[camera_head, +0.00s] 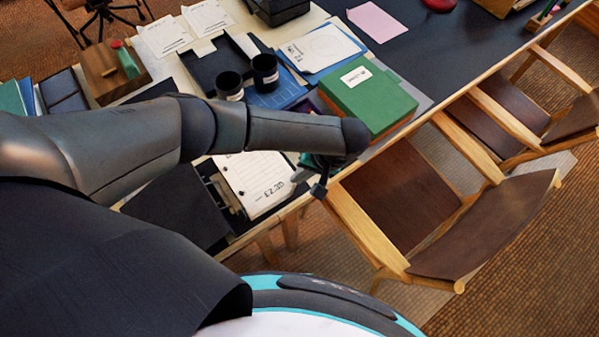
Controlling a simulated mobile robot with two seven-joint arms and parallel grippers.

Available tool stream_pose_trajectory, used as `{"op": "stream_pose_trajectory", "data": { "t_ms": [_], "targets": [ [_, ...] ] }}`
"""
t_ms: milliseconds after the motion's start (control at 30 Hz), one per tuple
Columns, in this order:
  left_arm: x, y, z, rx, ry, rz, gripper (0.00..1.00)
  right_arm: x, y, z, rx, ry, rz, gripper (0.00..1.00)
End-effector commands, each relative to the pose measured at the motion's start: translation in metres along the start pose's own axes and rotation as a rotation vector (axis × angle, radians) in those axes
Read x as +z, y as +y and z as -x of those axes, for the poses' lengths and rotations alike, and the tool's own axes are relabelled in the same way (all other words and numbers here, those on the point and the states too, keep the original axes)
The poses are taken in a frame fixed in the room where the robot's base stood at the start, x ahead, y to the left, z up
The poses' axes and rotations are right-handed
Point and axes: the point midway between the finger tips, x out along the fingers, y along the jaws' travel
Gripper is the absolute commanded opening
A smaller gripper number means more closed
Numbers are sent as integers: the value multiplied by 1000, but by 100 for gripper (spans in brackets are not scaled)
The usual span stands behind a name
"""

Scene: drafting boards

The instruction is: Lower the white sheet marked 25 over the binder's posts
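A white sheet (258,184) with ruled lines and large dark characters lies over the right part of an open black binder (175,212) near the table's front edge. I cannot read the characters surely. Small dark spots that may be the posts show along the sheet's left edge; whether they pass through it is unclear. My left gripper (317,188) is at the sheet's right end, by the table edge. My forearm hides part of its fingers and the sheet's far side, so I cannot tell if it grips the sheet. My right gripper is not in view.
A green box (368,97) stands just beyond my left wrist. Two black cups (265,72) stand behind my forearm. A wooden block (112,72) and papers (207,17) lie farther back. Brown chairs (395,195) stand against the table's right side. The dark tabletop (445,55) has free room.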

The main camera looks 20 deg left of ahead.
Motion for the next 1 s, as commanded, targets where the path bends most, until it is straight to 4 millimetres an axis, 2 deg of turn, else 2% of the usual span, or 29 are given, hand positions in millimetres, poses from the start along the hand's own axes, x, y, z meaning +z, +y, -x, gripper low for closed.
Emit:
{"op": "stream_pose_trajectory", "data": {
  "t_ms": [267, 500, 600, 867, 1000],
  "targets": [
    [0, 0, 0, 0, 0, 0, 0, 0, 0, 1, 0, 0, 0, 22],
    [0, 0, 0, 0, 0, 0, 28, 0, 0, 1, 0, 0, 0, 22],
    [0, 0, 0, 0, 0, 0, 36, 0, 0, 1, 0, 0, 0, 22],
    [0, 0, 2, 0, 0, 0, 36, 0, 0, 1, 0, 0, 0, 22],
    [0, 0, 16, 3, 0, -1, 36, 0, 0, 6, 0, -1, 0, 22]
  ]
}}
